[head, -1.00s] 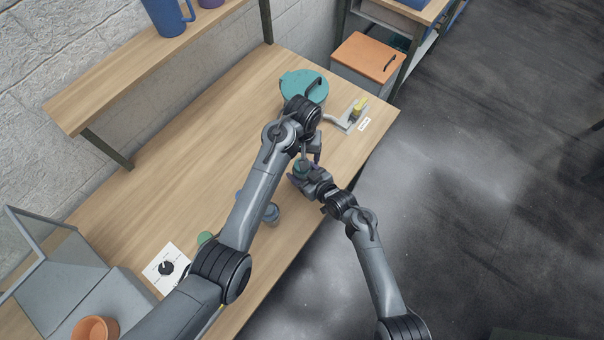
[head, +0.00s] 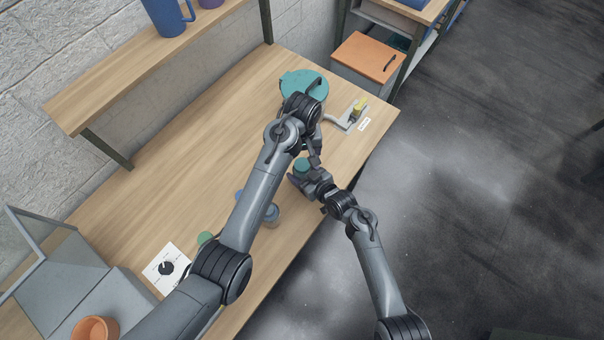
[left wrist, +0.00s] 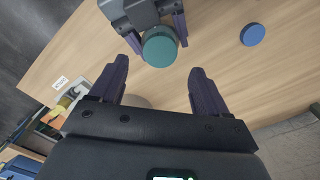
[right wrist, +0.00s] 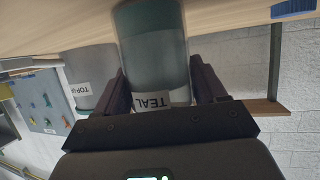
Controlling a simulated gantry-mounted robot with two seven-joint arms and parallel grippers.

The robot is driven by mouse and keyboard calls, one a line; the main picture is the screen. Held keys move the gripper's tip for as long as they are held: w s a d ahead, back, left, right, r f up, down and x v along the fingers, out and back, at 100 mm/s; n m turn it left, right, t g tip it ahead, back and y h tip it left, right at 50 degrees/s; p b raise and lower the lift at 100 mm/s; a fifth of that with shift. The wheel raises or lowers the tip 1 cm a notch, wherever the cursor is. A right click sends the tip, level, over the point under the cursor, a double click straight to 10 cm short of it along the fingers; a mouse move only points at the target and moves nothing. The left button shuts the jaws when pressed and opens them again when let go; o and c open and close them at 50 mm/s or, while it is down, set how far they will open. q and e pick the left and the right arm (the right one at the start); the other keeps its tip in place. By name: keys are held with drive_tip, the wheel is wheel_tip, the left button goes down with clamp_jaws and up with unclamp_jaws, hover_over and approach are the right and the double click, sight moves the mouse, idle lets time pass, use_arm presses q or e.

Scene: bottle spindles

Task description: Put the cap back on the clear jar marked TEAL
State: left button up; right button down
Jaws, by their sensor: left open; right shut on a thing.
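The clear jar marked TEAL (right wrist: 155,50) is between the fingers of my right gripper (head: 299,176), which is shut on it. Its label reads upside down in the right wrist view, and a teal-tinted part shows beyond it. A round, flat teal cap (left wrist: 160,47) shows at the jar's top in the left wrist view; it also shows in the head view (head: 302,165). How firmly it is seated cannot be told. My left gripper (head: 315,156) is open and empty, with its fingers apart, beside the capped top.
A teal lidded pot (head: 298,84) and a grey stand with a yellow piece (head: 357,108) are at the far end. A blue disc (left wrist: 252,34), a grey jar (head: 271,213), a green disc (head: 205,238) and a dial card (head: 166,268) are nearer.

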sight(302, 164)
use_arm(q)
drive_tip(key=shift+f, duration=2.9)
drive_tip(key=c, duration=1.1)
drive_tip(key=shift+m, duration=0.8)
drive_tip(key=o, duration=1.3)
drive_tip(key=shift+c, duration=0.2)
drive_tip(key=shift+r, duration=0.15)
wheel_tip(302, 164, up, 12)
